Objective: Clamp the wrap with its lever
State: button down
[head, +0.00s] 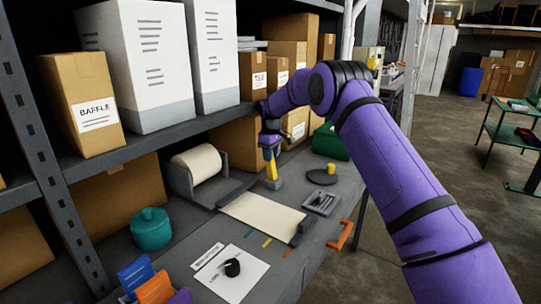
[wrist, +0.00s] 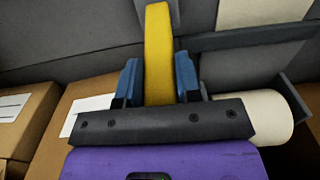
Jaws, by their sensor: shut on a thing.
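The wrap is a cream roll (head: 196,162) in a grey holder on the bench, with a flat length of wrap (head: 262,215) drawn out to the front right. The yellow lever (head: 271,168) stands upright beside the holder. My gripper (head: 269,150) is over the lever's top. In the wrist view, my gripper's blue fingers (wrist: 158,80) are shut around the yellow lever (wrist: 158,45). The roll's end (wrist: 267,118) shows there at right, with part of the sheet (wrist: 262,12) above. Some of the lever's base is hard to make out.
A teal lidded pot (head: 151,230) stands left of the sheet. A white card (head: 230,274) with a black knob lies in front. A dark disc (head: 321,177) with a yellow peg and a grey tray (head: 322,203) lie to the right. A shelf (head: 150,140) with boxes overhangs the bench.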

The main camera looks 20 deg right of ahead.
jog(key=shift+s+d+t+y, duration=0.8)
jog(key=shift+s+d+t, duration=0.1)
jog(key=shift+s+d, duration=0.1)
jog(key=s+d+f+t+y, duration=0.2)
jog(key=s+d+f, duration=0.1)
jog(key=s+d, duration=0.1)
jog(key=shift+s+d+f+t, duration=0.25)
jog(key=shift+s+d+t, duration=0.05)
jog(key=shift+s, duration=0.5)
jog(key=c, duration=0.8)
grip_release()
jog(key=shift+r, duration=0.15)
